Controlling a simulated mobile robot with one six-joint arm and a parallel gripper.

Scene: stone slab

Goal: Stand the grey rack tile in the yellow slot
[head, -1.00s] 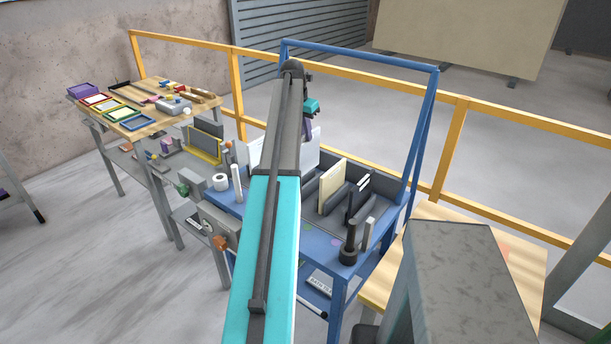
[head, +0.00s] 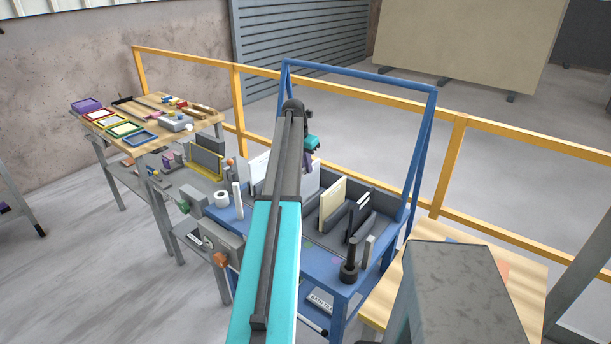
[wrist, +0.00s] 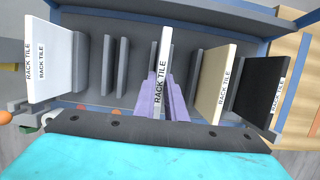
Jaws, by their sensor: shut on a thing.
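My gripper (wrist: 162,105) has purple fingers shut on a pale grey tile labelled RACK TILE (wrist: 163,60), which stands upright among the dividers of a rack. In the head view my arm partly hides the gripper (head: 309,160) and the held tile (head: 312,178). I cannot tell whether the tile's lower edge rests in the rack. A yellow-framed holder (head: 206,171), likely the yellow slot, stands on the grey bench to the left, with dark grey upright panels at it.
The blue cart's rack also holds a white tile (wrist: 48,65), a cream tile (wrist: 215,85) and a black tile (wrist: 263,90). A white roll (head: 221,198) and a dark post (head: 349,260) stand on the cart. The cart's blue frame (head: 427,130) rises behind; a yellow rail (head: 455,170) runs beyond.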

